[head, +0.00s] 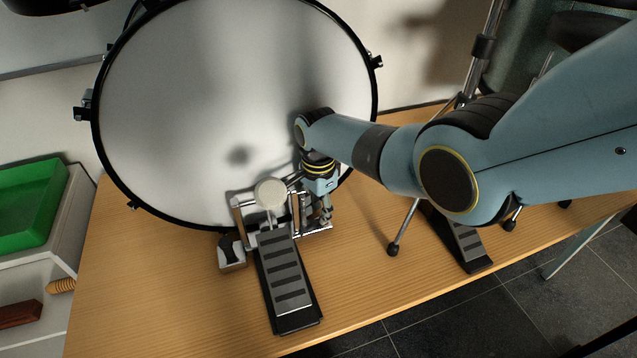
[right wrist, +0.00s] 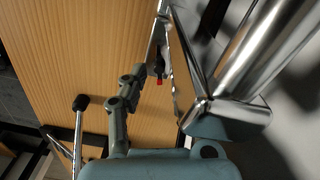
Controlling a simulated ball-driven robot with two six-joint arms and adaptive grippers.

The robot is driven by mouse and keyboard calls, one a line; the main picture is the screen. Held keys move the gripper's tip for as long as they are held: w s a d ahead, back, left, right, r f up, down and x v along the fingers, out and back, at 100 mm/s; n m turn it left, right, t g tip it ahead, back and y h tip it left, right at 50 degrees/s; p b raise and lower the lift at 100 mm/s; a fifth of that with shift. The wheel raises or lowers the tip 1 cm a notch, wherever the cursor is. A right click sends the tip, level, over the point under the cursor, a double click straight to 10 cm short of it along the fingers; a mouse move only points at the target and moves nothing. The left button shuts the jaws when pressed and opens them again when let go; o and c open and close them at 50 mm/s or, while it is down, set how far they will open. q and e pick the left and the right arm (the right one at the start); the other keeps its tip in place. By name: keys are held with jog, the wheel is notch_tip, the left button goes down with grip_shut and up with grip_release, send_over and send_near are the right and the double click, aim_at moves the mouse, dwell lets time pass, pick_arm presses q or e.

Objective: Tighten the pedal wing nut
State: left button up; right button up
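The bass drum pedal stands at the foot of the drum, with a ribbed footboard (head: 285,275) and a round pale beater (head: 270,193) in the head view. My right gripper (head: 323,212) reaches down beside the right side of the pedal's chrome frame, close to the drum hoop. In the right wrist view, one grey-blue finger (right wrist: 128,92) stands apart from the other side of the gripper, beside thick chrome posts (right wrist: 270,45). The gripper looks open. I cannot make out the wing nut; the gripper and posts may hide it. My left gripper is out of view.
The large white drum (head: 200,100) stands behind the pedal on a wooden table (head: 150,290). A second pedal (head: 458,238) and stand legs (head: 405,230) are to the right, under my right arm. A green tray (head: 30,200) is at the left. The table's front is clear.

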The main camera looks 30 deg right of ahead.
aim_at(318, 220)
notch_tip(318, 220, up, 10)
dwell(0.4)
jog(key=shift+f, duration=0.1)
jog(key=shift+s+f, duration=0.1)
jog(key=shift+s, duration=0.05)
